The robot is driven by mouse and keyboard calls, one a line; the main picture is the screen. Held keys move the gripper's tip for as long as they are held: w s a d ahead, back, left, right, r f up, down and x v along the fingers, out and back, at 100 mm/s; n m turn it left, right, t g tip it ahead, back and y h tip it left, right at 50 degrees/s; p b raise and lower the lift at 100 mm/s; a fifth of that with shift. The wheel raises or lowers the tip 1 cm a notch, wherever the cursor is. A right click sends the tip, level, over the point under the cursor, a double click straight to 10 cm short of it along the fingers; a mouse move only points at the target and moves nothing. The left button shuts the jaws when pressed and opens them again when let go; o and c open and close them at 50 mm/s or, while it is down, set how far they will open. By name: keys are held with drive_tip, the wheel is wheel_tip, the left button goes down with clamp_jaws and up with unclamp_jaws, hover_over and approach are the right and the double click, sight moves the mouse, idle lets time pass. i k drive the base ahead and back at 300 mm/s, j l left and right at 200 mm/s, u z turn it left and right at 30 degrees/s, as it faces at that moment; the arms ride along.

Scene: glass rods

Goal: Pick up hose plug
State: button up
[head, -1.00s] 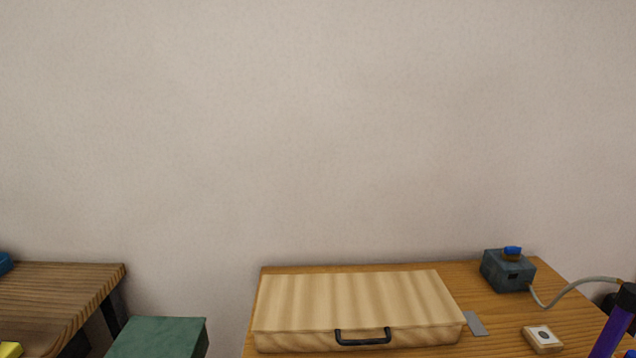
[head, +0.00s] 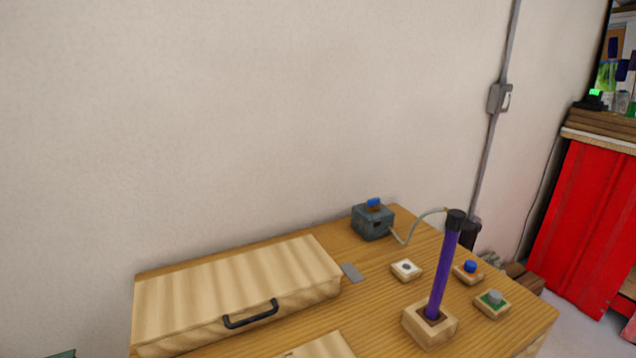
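A purple rod (head: 442,272) with a black cap (head: 456,220) stands nearly upright in a square wooden holder (head: 430,326) on the wooden table. A thin pale hose (head: 423,217) runs from a grey-blue box (head: 372,223) with a blue knob on top towards the black cap. I cannot tell whether the hose joins the cap or passes behind it. I cannot make out a separate hose plug with certainty. My gripper is not in view.
A wooden case (head: 232,290) with a black handle lies on the table's left. A red curtain-like panel (head: 585,225) stands at right.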

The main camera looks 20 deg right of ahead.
sight(456, 219)
drive_tip(key=i+l, duration=0.1)
drive_tip(key=l, duration=0.25)
drive_tip(key=i+l, duration=0.1)
drive_tip(key=l, duration=0.25)
drive_tip(key=i+l, duration=0.15)
drive_tip(key=l, duration=0.25)
drive_tip(key=i+l, duration=0.1)
drive_tip(key=l, duration=0.25)
drive_tip(key=u, duration=0.05)
